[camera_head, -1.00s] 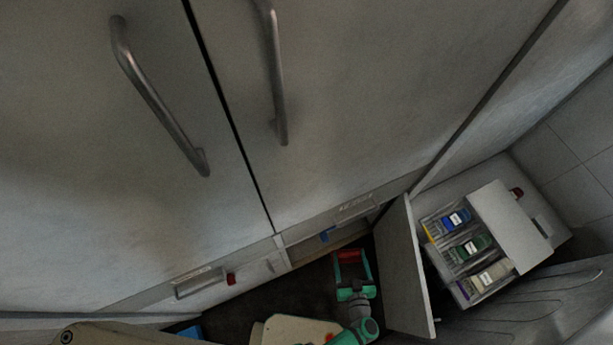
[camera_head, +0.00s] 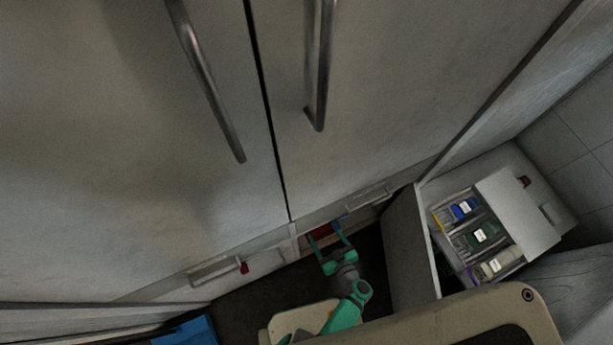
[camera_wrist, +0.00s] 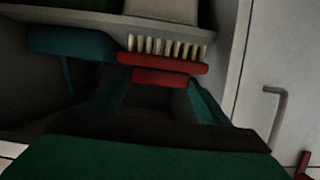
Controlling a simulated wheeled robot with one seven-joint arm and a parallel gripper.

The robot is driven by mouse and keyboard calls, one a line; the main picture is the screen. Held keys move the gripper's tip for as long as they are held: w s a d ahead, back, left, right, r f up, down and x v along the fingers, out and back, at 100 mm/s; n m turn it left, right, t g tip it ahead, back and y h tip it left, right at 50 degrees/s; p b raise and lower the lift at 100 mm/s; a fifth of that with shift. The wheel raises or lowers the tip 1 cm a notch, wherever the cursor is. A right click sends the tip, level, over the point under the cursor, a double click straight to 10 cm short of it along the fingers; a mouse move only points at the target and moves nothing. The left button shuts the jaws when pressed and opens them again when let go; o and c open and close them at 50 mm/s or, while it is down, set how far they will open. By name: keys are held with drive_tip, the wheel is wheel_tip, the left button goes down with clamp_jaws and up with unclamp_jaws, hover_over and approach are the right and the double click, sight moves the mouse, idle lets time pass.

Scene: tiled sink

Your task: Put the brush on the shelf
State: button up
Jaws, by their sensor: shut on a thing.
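My gripper (camera_head: 334,242) is shut on a red brush (camera_head: 322,231). In the wrist view, the brush (camera_wrist: 165,63) lies across the tips of my gripper (camera_wrist: 160,82), with a row of pale bristles pointing up in the picture. The fingertips and brush are at the mouth of an open cabinet compartment. A pale shelf board (camera_wrist: 70,14) crosses the top of the wrist view, just above the bristles. I cannot tell whether the brush touches the shelf or anything else.
A teal-blue object (camera_wrist: 70,45) is in the compartment left of the brush. An open door panel (camera_head: 408,245) stands right of my arm. A box with several coloured bottles (camera_head: 480,235) is farther right. A closed door with a handle (camera_wrist: 274,115) is at the right in the wrist view.

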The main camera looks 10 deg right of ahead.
drive_tip(key=r+x, duration=0.1)
drive_tip(key=x, duration=0.4)
drive_tip(key=r+x, duration=0.1)
drive_tip(key=x, duration=0.5)
drive_tip(key=w+r+x, duration=0.1)
drive_tip(key=x, duration=0.4)
drive_tip(key=shift+w+a, duration=0.35)
drive_tip(key=shift+w, duration=0.05)
drive_tip(key=shift+d+f, duration=0.1)
drive_tip(key=shift+f, duration=0.4)
drive_tip(key=o, duration=1.2)
drive_tip(key=shift+w+f, duration=0.1)
drive_tip(key=shift+d, duration=0.1)
drive_tip(key=v, duration=1.2)
